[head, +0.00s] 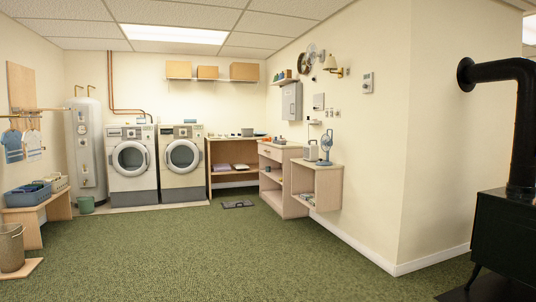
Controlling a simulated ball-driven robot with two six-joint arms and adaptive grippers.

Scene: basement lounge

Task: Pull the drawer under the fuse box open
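The fuse box (292,101) is a grey box fixed on the right-hand wall, toward the far corner. Below it stands a pale wooden cabinet (296,209). The drawer (270,153) is at the top of the cabinet, with a pale front facing left. It looks closed, though it is small at this distance. Open shelves show under the drawer. Neither of my grippers is in view.
Green carpet (215,255) lies clear between me and the cabinet. A lower wooden shelf unit (328,190) with a blue fan (326,145) juts from the wall nearer me. A wall corner and a black stove (505,235) stand at right. A dark mat (238,204) lies near the cabinet.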

